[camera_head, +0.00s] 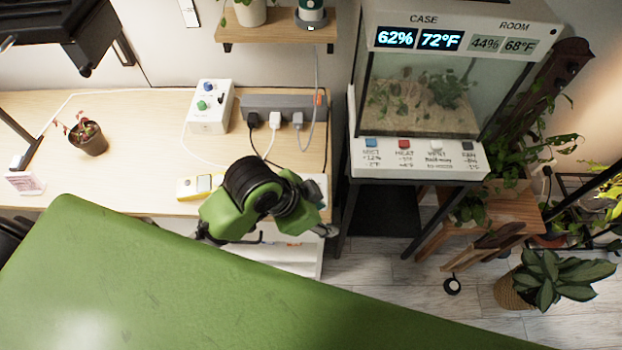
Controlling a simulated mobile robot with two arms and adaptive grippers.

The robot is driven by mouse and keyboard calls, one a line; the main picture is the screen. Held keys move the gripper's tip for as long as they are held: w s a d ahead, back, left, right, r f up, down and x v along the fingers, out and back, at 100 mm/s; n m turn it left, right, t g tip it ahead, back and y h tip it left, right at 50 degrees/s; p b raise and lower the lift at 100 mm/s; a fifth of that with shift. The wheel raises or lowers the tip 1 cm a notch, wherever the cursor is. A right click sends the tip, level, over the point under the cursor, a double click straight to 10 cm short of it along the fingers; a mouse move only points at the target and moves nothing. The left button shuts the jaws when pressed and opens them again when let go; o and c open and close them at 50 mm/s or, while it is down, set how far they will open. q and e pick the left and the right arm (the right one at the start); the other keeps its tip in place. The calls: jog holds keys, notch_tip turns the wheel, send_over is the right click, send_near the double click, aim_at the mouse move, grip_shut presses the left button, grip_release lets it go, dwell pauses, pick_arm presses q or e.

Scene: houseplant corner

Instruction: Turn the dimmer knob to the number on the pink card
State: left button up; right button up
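A white control box (211,106) stands on the wooden bench, with a blue knob (208,87) and a green knob (201,105) on its top. I cannot tell from here which of them, if either, is the dimmer knob, and no scale numbers are readable. A small card with pinkish print (25,183) stands at the bench's left end; its number is too small to read. My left gripper (326,230) shows only as a small dark part at the bench's right front corner, right of and nearer than the control box. Its fingers are not clear. My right gripper is not in view.
A potted plant (88,137) stands on the bench's left part. A power strip (284,103) with plugs and cords lies right of the control box. A yellow meter (199,187) lies near the front edge, beside my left arm. A glass terrarium (420,95) stands right.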

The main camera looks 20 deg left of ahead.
pick_arm(q)
jog(key=w+d+r+m+g, duration=0.25)
jog(key=w+r+m, duration=0.2)
jog(key=m, duration=0.35)
jog(key=w+a+r+m+y, duration=0.4)
jog(key=a+r+m, duration=0.1)
jog(key=a+r, duration=0.25)
jog(key=shift+g, duration=0.35)
jog(key=f, duration=0.4)
jog(key=f+p, duration=0.1)
jog(key=f, duration=0.9)
jog(key=shift+w+a+f, duration=0.1)
jog(key=shift+a, duration=0.15)
jog(key=shift+p, duration=0.3)
grip_shut()
